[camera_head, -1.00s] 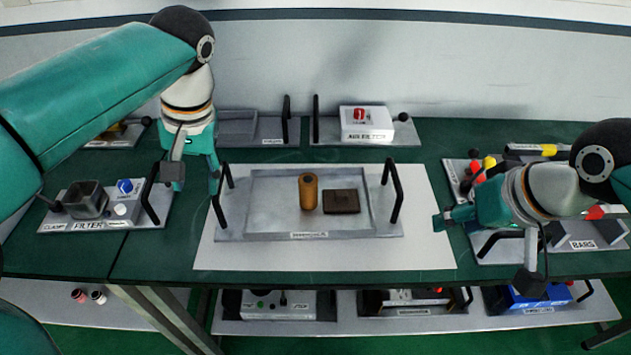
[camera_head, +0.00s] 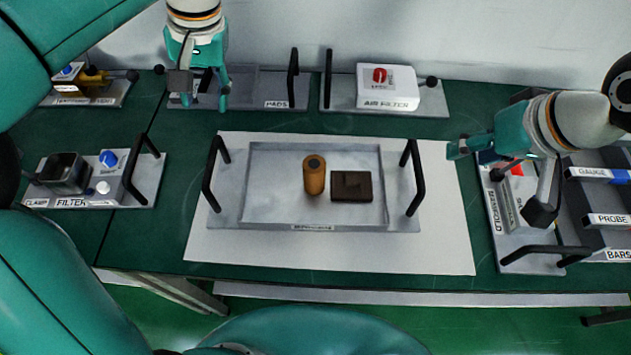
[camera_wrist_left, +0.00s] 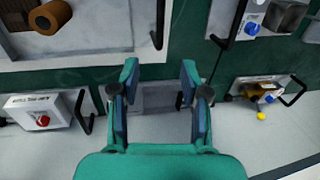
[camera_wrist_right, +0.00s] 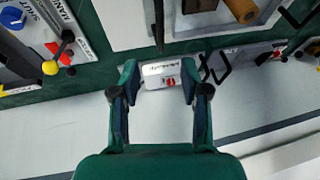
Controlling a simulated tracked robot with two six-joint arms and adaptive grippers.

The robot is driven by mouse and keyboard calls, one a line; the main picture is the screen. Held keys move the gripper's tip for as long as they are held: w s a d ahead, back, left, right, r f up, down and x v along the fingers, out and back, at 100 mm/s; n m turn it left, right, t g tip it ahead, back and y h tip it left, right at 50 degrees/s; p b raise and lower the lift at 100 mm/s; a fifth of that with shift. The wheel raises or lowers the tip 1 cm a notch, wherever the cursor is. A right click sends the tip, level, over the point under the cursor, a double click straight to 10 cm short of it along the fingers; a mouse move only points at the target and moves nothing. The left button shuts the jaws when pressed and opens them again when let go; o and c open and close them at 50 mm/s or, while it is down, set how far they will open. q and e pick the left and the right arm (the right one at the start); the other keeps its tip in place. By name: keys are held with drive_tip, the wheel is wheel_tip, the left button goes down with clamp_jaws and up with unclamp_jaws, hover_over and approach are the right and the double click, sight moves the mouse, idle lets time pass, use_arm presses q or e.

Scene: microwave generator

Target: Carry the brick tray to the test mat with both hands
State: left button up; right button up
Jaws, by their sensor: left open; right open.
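The grey brick tray (camera_head: 270,210) rests on the white test mat (camera_head: 330,255), with a black handle at each end. A dark brown brick (camera_head: 351,186) and an upright orange-brown cylinder (camera_head: 314,176) stand in it. My left gripper (camera_head: 205,105) is open and empty, above the pads tray and behind the brick tray's left handle (camera_head: 213,172). My right gripper (camera_head: 455,150) is open and empty, to the right of the tray's right handle (camera_head: 413,177) and apart from it. Part of the brick tray (camera_wrist_left: 70,42) shows at the upper left of the left wrist view.
The filter tray (camera_head: 125,190) stands left of the mat. The pads tray (camera_head: 262,92) and air filter tray (camera_head: 345,100) stand behind it. The manifold tray (camera_head: 515,225) and a rack of bars (camera_head: 590,200) are at the right. Narrow green table strips flank the mat.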

sight(213, 152)
use_arm(q)
drive_tip(key=a+f, duration=0.1)
drive_tip(key=f, duration=0.4)
drive_tip(key=a+f, duration=0.1)
drive_tip(key=f, duration=0.5)
drive_tip(key=a+f, duration=0.1)
drive_tip(key=f, duration=0.4)
drive_tip(key=shift+a+f, duration=0.1)
drive_tip(key=shift+f, duration=0.2)
use_arm(e)
drive_tip(key=x, duration=1.7)
use_arm(q)
clamp_jaws()
use_arm(e)
clamp_jaws()
use_arm(q)
drive_tip(key=shift+r, duration=0.1)
use_arm(e)
drive_tip(key=shift+r, duration=0.1)
